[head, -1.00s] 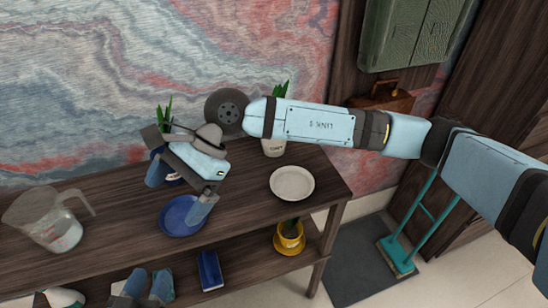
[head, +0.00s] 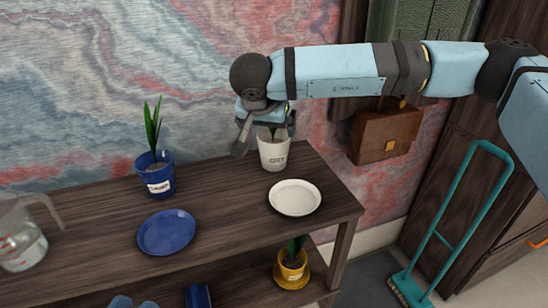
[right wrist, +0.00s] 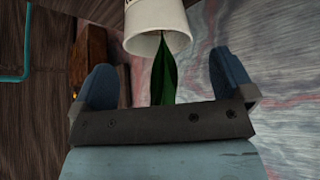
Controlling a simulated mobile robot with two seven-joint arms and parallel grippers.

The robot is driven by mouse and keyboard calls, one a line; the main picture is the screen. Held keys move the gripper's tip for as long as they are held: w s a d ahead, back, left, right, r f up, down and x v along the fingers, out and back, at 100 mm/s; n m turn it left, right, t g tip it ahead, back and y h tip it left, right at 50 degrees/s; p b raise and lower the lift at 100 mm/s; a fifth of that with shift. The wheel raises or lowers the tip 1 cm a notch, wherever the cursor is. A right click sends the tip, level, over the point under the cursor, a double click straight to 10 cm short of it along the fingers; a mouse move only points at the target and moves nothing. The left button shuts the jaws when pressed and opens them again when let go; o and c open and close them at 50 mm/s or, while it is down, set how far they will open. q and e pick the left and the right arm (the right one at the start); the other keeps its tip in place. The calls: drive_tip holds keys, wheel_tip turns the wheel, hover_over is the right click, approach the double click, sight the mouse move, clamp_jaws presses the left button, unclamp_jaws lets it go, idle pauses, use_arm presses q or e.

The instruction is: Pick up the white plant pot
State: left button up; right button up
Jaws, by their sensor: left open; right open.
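The white plant pot (head: 273,153) stands upright at the back right of the wooden shelf's top. Its green leaves are mostly hidden by my right gripper (head: 266,122) in the head view. That gripper is open, just above the pot's rim. In the right wrist view the pot (right wrist: 155,28) appears at the top, and its leaves (right wrist: 166,72) hang between the spread fingers of the right gripper (right wrist: 164,78). The fingers are apart from the pot.
A white plate (head: 295,198) lies in front of the pot. A blue plate (head: 166,232) and a blue plant pot (head: 157,181) are to the left, with a measuring jug (head: 22,240) farther left. A yellow pot (head: 292,270) is on the lower shelf. A brown bag (head: 385,135) hangs behind right.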

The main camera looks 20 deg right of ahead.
sight(273, 142)
drive_tip(key=x, duration=0.2)
drive_tip(key=shift+w+f, duration=0.1)
drive_tip(key=shift+f, duration=0.15)
drive_tip(key=b+x, duration=0.1)
drive_tip(key=x, duration=0.1)
drive_tip(key=b+x, duration=0.1)
drive_tip(key=x, duration=0.1)
drive_tip(key=shift+s+d+f, duration=0.15)
drive_tip(key=shift+s+f, duration=0.15)
drive_tip(key=shift+f, duration=0.1)
drive_tip(key=shift+w+d+f, duration=0.1)
drive_tip(key=shift+w+f, duration=0.1)
drive_tip(key=shift+f, duration=0.05)
use_arm(q)
drive_tip(key=shift+g, duration=0.8)
wheel_tip(273, 142, down, 4)
drive_tip(key=shift+w+d+f, duration=0.1)
drive_tip(key=shift+w+d, duration=0.05)
